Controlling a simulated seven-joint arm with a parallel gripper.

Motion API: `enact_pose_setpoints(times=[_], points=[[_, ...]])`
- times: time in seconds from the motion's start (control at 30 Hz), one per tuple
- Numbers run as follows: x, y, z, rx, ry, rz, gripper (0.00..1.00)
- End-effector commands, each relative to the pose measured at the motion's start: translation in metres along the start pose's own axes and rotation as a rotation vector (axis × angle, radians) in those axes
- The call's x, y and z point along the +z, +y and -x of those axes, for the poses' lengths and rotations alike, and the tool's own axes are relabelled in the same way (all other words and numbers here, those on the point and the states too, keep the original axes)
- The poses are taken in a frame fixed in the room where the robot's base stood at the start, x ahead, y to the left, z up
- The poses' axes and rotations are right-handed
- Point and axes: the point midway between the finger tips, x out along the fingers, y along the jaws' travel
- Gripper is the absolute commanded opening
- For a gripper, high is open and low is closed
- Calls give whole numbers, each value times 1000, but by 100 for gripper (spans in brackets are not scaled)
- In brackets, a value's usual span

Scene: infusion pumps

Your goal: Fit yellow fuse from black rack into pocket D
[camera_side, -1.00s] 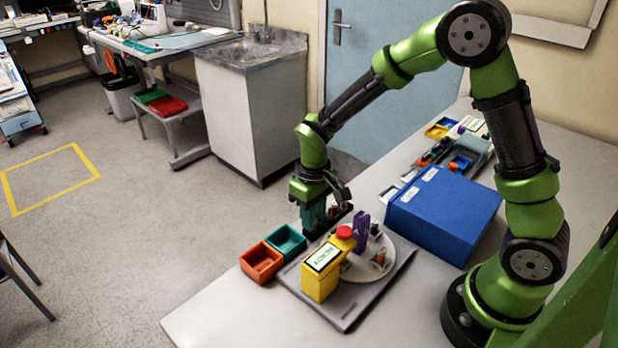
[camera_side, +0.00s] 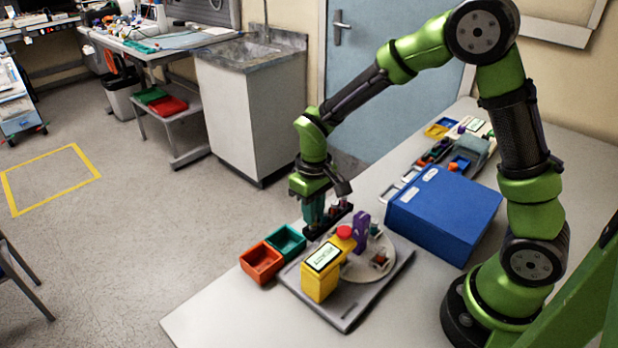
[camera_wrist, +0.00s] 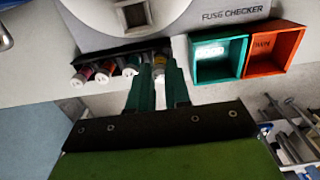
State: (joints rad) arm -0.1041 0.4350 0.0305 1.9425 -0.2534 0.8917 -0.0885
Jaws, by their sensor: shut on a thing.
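The black rack (camera_wrist: 114,62) lies along the edge of the fuse checker and holds a row of small fuses with coloured bands; it also shows in the side view (camera_side: 322,229). My gripper (camera_wrist: 159,72) is at the right end of this row in the wrist view, with its teal fingers shut on a fuse (camera_wrist: 159,62). Its colour is hard to tell, and the fingers hide most of it. I cannot tell whether it is clear of the rack. The pale round disc (camera_side: 357,270) of the checker carries pockets (camera_wrist: 134,13); no letter D is readable.
A yellow unit (camera_side: 319,283) with a display, a red button (camera_side: 344,232) and a purple part (camera_side: 361,230) stand by the disc. A teal bin (camera_side: 287,240) and an orange bin (camera_side: 261,262) sit beside the checker. A blue case (camera_side: 444,213) stands behind.

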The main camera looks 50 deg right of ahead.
Motion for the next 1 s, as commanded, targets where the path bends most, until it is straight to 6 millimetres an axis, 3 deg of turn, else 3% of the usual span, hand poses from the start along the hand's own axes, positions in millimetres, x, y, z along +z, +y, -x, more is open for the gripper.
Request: enact_pose_setpoints(times=[1.0], points=[[0,0,56,0,2,0,0]])
